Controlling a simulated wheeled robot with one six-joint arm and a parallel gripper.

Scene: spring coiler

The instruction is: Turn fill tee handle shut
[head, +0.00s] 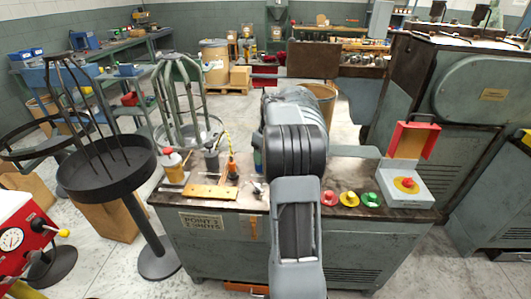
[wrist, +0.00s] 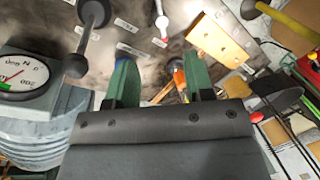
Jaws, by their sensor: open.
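In the wrist view my gripper (wrist: 160,72) is open, its two green fingers apart with nothing held between them. To their left is a grey bar with dark rounded ends (wrist: 86,38); it may be the tee handle, but I cannot tell for sure. It is apart from the fingers. A round dial gauge (wrist: 25,80) with a red needle and green sector lies left of it. A thin white lever with a red end (wrist: 162,20) is above the fingers. In the head view my arm hides the gripper and the bar cannot be made out.
Small white labels (wrist: 125,25) lie around the bar. Black reel stands (head: 108,170) stand left.

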